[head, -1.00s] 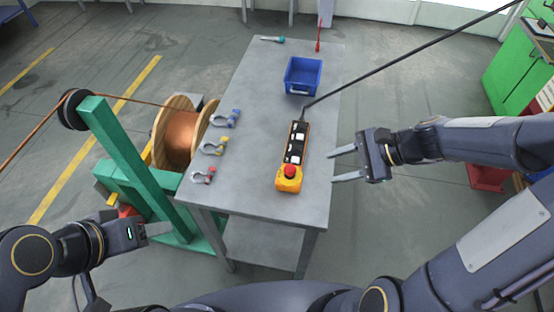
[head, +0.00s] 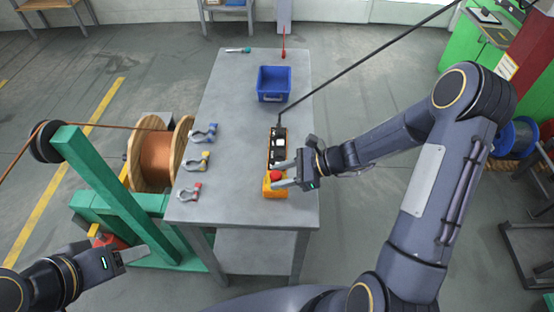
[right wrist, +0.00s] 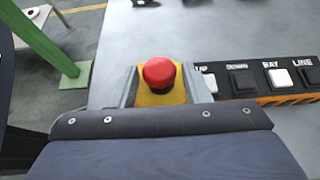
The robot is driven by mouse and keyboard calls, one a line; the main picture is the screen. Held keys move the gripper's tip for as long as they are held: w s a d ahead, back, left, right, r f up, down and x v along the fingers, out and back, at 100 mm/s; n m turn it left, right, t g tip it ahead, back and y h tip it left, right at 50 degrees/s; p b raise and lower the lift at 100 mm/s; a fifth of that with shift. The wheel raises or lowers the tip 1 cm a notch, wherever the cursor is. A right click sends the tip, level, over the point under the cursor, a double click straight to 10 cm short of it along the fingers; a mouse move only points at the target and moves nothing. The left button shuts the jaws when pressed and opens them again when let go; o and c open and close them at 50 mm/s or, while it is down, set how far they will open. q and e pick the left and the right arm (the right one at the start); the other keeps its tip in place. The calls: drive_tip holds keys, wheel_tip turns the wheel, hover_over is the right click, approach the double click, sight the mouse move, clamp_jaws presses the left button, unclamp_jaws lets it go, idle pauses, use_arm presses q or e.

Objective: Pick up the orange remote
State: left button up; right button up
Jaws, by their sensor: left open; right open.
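The orange remote (head: 268,184) lies on the grey table (head: 228,194), with a black button panel, a red mushroom button and a black cable at its far end. In the right wrist view the remote's red button end (right wrist: 160,92) shows between the two fingers. My right gripper (head: 273,174) is open, with its fingers over the near end of the remote, one on each side of the red button. Whether the fingers touch the remote cannot be told. My left gripper (head: 140,252) is open and empty, low at the left, away from the table.
A blue bin (head: 273,84) stands on the table beyond the remote. Several shackles lie along the left edge, including a red one (head: 188,192). A green stand (head: 105,185) and a copper spool (head: 157,158) stand left of the table. The black cable (head: 350,68) slants up to the right.

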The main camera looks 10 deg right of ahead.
clamp_jaws()
drive_tip(key=shift+r, duration=0.2)
idle(0.3)
